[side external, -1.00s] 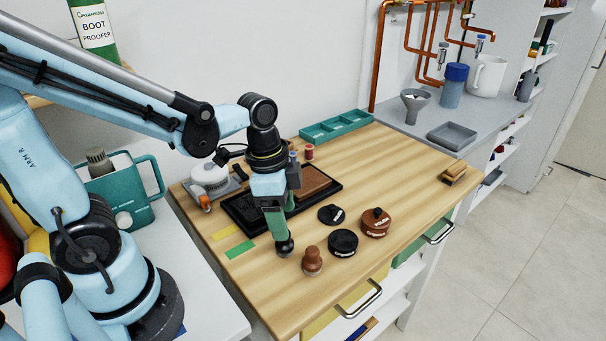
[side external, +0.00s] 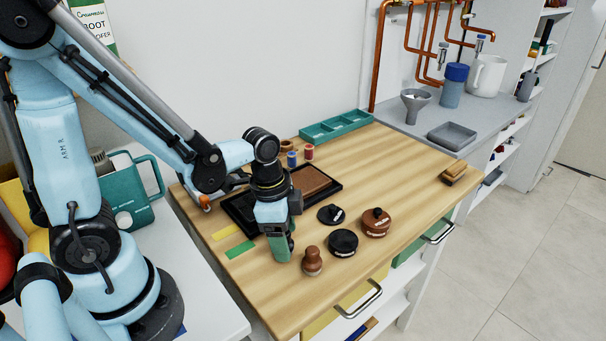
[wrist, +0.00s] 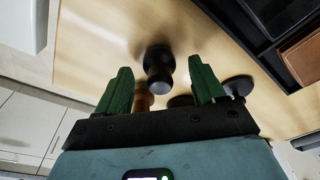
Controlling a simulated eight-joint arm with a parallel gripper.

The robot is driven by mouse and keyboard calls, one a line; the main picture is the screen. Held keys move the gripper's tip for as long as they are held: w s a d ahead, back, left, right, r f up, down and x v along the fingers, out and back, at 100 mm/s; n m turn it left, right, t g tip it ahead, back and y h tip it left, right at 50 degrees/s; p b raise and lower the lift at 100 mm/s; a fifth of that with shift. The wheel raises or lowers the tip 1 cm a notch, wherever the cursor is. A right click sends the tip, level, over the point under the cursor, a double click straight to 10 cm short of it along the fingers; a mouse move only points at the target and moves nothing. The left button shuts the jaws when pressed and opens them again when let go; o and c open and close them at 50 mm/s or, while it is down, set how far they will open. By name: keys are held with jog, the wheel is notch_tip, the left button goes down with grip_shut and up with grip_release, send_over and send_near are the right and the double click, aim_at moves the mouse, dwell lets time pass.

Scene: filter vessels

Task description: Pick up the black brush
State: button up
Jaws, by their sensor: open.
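The black brush (wrist: 158,68) stands upright on the wooden bench top, between the two green fingers of my gripper (wrist: 160,75) in the wrist view. The fingers are apart, with a gap visible on either side of the brush. In the side view my gripper (side external: 282,256) points down low over the bench and hides the black brush. A brown brush (side external: 312,262) of similar shape stands close to the right of my gripper; part of it shows behind the fingers in the wrist view (wrist: 142,99).
A black round tin (side external: 342,243), a black lid (side external: 331,214) and a brown tin (side external: 376,222) stand to the right. A dark tray (side external: 240,214) with a brown pad (side external: 312,181) lies behind my gripper. The bench's right part is clear, apart from a small brush (side external: 454,172).

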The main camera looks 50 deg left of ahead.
jog(key=c, duration=1.2)
jog(key=shift+r, duration=0.1)
jog(key=shift+r, duration=0.7)
jog(key=r, duration=0.2)
jog(key=d+r, duration=0.1)
jog(key=shift+s, duration=0.35)
jog(key=s+d+r, duration=0.4)
jog(key=d, duration=0.1)
jog(key=s+d+r, duration=0.2)
jog(key=d, duration=0.1)
jog(key=shift+s+d+r, duration=0.15)
jog(key=shift+s+r, duration=0.05)
jog(key=shift+r, duration=0.05)
jog(key=o, duration=0.5)
jog(key=c, duration=0.3)
